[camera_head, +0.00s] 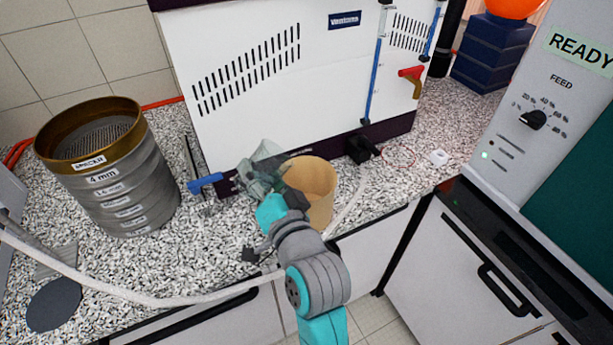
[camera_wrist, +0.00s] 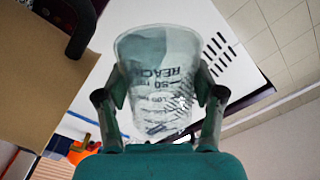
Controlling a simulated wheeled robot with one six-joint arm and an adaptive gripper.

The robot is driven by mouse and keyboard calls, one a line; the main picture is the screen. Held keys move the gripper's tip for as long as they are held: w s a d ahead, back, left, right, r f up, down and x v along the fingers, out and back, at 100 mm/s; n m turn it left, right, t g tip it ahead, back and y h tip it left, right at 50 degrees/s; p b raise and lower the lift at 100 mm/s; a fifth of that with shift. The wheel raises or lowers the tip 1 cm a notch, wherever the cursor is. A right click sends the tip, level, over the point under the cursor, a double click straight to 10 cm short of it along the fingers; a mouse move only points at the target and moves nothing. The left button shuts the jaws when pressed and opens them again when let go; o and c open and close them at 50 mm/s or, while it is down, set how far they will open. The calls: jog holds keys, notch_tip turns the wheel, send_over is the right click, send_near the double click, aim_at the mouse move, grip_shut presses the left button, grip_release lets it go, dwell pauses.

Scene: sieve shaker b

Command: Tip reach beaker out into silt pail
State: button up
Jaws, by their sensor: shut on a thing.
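The reach beaker (camera_head: 265,155) is clear and see-through. My gripper (camera_head: 258,180) is shut on it, just left of the tan pail's rim and above the counter. In the wrist view the beaker (camera_wrist: 157,75) sits between both fingers (camera_wrist: 160,96), with dark REACH lettering on its wall. The beaker looks tilted; I cannot make out its contents. The tan open-topped pail (camera_head: 321,206), which I take as the silt pail, stands upright on the counter. The pail's wall fills the left of the wrist view (camera_wrist: 40,75). My arm hides part of its lower left side.
A white slotted cabinet (camera_head: 270,100) stands close behind. A sieve stack (camera_head: 125,195) is at left, with a blue-handled tool (camera_head: 206,182) beside it. A pale hose (camera_head: 150,300) crosses the front. A READY control panel (camera_head: 545,120) is at right.

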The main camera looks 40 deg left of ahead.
aim_at(280, 174)
jog(key=shift+r+m, duration=0.45)
jog(key=shift+m, duration=0.45)
jog(key=shift+w+f+m+p, duration=0.1)
jog(key=shift+f+m+p, duration=0.15)
jog(key=shift+m, duration=0.6)
jog(key=shift+f+m+p, duration=0.15)
jog(key=shift+f+m, duration=0.1)
jog(key=shift+m, duration=0.6)
dwell(0.7)
jog(key=shift+w+d+r+m+p, duration=0.2)
jog(key=shift+w+r+m+p, duration=0.05)
jog(key=shift+w+m, duration=0.2)
jog(key=shift+w+d+r+m+p, duration=0.2)
jog(key=shift+w+m, duration=0.25)
dwell(0.4)
jog(key=shift+w+d+r+m, duration=0.15)
jog(key=shift+r+m, duration=0.25)
jog(key=shift+m, duration=0.4)
dwell(0.5)
jog(key=shift+w+f+m, duration=0.35)
jog(key=shift+m, duration=0.55)
dwell(0.5)
jog(key=shift+s+r+n, duration=0.25)
jog(key=shift+s+n, duration=0.15)
jog(key=shift+n, duration=0.7)
jog(key=shift+s+f+n, duration=0.1)
jog(key=shift+f+n, duration=0.15)
jog(key=shift+n, duration=0.25)
